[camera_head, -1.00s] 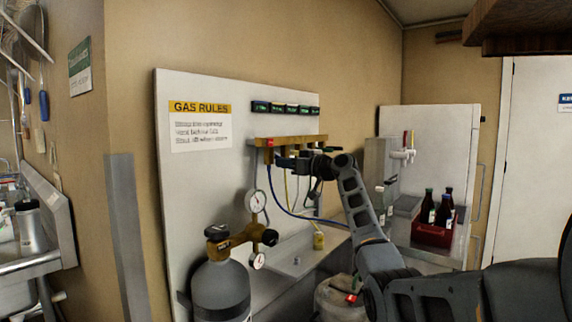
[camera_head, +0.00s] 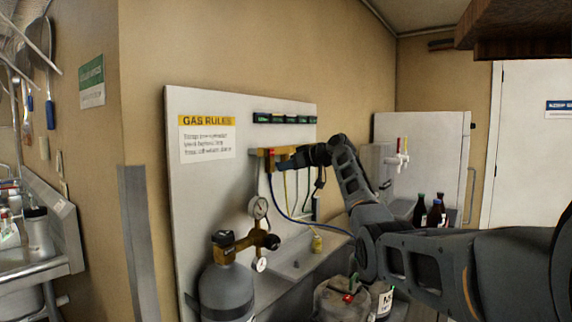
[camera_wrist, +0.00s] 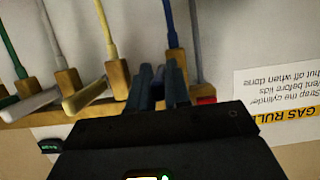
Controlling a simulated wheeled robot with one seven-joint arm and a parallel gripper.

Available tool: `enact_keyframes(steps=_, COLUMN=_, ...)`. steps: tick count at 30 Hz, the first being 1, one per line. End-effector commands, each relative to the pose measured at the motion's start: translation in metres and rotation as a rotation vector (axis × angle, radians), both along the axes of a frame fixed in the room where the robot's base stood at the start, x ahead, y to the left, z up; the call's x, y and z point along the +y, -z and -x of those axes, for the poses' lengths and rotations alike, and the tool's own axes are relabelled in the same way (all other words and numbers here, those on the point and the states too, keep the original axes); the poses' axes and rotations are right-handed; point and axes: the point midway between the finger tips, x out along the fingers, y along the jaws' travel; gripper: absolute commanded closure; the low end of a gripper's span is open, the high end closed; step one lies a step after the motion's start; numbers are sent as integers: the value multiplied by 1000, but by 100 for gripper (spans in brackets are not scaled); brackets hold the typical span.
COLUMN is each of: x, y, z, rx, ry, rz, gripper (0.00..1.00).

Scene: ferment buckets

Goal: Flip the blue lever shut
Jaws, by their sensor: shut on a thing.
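The brass manifold (camera_wrist: 20,108) runs across the wrist view with several valves and coloured hoses. In the head view the manifold (camera_head: 256,153) is mostly behind my arm. My gripper (camera_wrist: 160,80) is at the valve with the blue hose (camera_wrist: 168,22), near the manifold's red end (camera_wrist: 207,100). Its dark fingers are closed around the blue lever (camera_wrist: 159,77), which is mostly hidden between them. In the head view my gripper (camera_head: 283,163) is against the manifold's front. The lever's exact angle cannot be told.
A yellow lever (camera_wrist: 84,97) and a white lever (camera_wrist: 30,104) stick out beside my gripper.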

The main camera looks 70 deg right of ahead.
Motion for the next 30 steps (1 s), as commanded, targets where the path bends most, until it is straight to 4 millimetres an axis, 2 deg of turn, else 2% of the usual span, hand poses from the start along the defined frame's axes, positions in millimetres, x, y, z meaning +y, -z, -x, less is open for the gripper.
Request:
enact_keyframes(steps=1, x=0, y=-7, z=-1, rx=17, ry=0, rz=-2, gripper=100)
enact_keyframes(steps=14, x=0, y=-7, z=-1, rx=55, ry=1, rz=-12, gripper=100)
enact_keyframes(steps=15, x=0, y=-7, z=-1, rx=55, ry=1, rz=-12, gripper=81)
enact_keyframes(steps=21, x=0, y=-6, z=0, rx=56, ry=2, rz=-13, gripper=62)
enact_keyframes(steps=30, x=1, y=-5, z=3, rx=55, ry=2, rz=-14, gripper=62)
